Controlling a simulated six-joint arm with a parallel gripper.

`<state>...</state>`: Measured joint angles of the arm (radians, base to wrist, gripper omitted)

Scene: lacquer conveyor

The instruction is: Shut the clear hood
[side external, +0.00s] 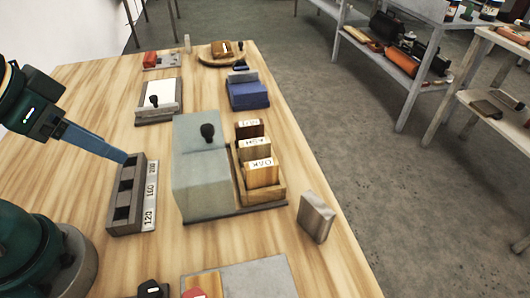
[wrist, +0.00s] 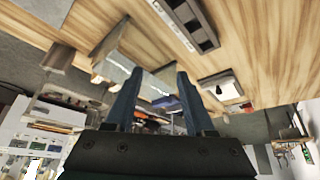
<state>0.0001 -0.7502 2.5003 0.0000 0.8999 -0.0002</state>
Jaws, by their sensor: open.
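The clear hood (side external: 200,185) is a pale grey-green, see-through box with a dark round knob (side external: 208,131) on its top. It stands on a dark base to the left of a wooden rack (side external: 280,193) holding upright wood blocks, two marked ASH and OAK; the blocks are uncovered. My gripper (side external: 125,159) is left of the hood, above the dark slotted holder, apart from the hood. In the wrist view its blue fingers (wrist: 158,75) are spread with nothing held between them. The hood also shows beyond the fingers in the wrist view (wrist: 125,48).
The slotted holder (side external: 112,222) marked 120, 160, 200 is left of the hood. A blue box (side external: 247,95) and a white pad with a knob (side external: 158,95) lie behind. A loose block (side external: 316,217) stands near the right table edge. Bare wood shows between them.

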